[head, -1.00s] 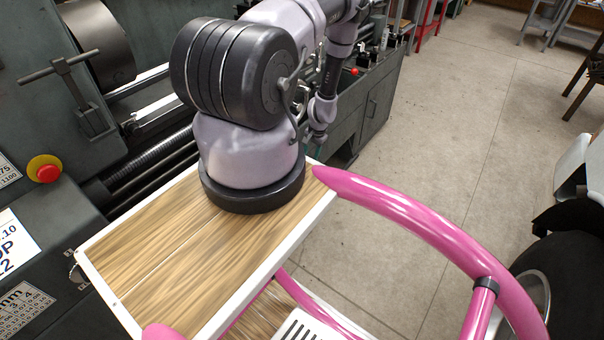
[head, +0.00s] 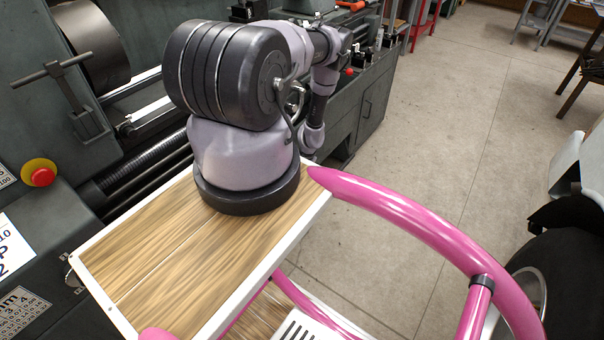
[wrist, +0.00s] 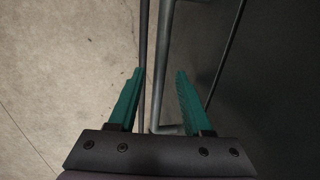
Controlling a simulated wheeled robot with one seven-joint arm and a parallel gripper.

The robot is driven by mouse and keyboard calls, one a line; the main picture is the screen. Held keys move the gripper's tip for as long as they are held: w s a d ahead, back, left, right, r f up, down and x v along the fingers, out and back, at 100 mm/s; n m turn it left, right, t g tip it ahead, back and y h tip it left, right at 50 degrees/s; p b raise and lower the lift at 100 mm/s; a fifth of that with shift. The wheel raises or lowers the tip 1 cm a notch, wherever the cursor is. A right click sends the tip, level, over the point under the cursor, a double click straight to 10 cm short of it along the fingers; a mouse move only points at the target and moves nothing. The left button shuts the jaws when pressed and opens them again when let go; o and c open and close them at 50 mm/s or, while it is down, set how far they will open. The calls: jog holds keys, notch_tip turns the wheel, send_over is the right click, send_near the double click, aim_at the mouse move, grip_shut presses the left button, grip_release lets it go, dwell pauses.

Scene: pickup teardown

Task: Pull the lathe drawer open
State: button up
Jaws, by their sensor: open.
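In the wrist view my gripper (wrist: 159,72) is open, with one teal finger on each side of a grey bar handle (wrist: 160,95). The bar runs up the picture between the fingers and bends right at its near end toward a dark front (wrist: 200,45), apparently the lathe drawer. A gap shows between the bar and each finger, and I cannot tell how deep the bar sits between them. In the head view the lathe cabinet (head: 373,105) stands beyond my arm; the drawer, its handle and my gripper are hidden there.
The lathe bed and chuck (head: 92,45) lie to the left, with a red stop button (head: 42,177) at lower left. My wood-topped base and pink rail are in front. Concrete floor (head: 440,130) is open to the right, with a dark wheel (head: 565,270) at the far right edge.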

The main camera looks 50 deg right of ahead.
grip_shut()
dwell(1.4)
